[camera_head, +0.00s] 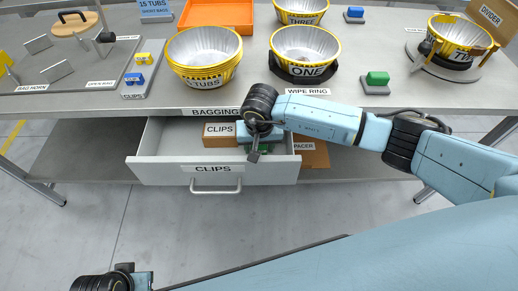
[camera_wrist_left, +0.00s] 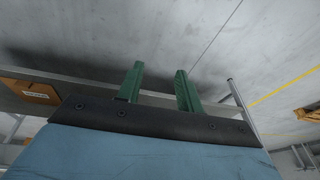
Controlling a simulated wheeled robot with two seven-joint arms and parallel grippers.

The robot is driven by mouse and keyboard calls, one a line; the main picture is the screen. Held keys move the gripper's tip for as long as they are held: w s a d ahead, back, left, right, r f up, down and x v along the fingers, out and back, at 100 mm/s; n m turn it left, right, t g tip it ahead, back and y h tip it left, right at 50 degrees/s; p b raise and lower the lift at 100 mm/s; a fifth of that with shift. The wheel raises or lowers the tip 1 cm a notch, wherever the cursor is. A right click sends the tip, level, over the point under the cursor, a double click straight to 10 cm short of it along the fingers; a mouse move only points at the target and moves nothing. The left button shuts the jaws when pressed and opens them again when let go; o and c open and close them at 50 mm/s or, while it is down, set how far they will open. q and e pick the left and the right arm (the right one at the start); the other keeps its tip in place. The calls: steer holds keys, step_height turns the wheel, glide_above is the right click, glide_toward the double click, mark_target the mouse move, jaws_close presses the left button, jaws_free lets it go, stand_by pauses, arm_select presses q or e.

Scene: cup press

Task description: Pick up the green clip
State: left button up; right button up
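The open drawer (camera_head: 160,160), labelled CLIPS, juts out from under the tabletop. My right gripper (camera_head: 262,147) points down into its right part, beside a cardboard box labelled CLIPS (camera_head: 218,130). Some green shows at its tip; I cannot tell whether this is a clip or the green fingers, nor whether they are shut. A green block (camera_head: 377,78) sits on a grey base on the tabletop, right of the bowl labelled ONE (camera_head: 304,45). My left gripper (camera_wrist_left: 160,88) shows two green fingers, apart and empty, in the left wrist view.
The tabletop (camera_head: 300,103) holds stacked yellow-rimmed bowls (camera_head: 204,55), an orange tray (camera_head: 216,12), a blue block (camera_head: 355,13) and small yellow and blue pieces (camera_head: 141,80). A brown SPACER box (camera_head: 312,154) lies right of the drawer. The floor in front is clear.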

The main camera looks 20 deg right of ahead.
steer(key=c, duration=0.6)
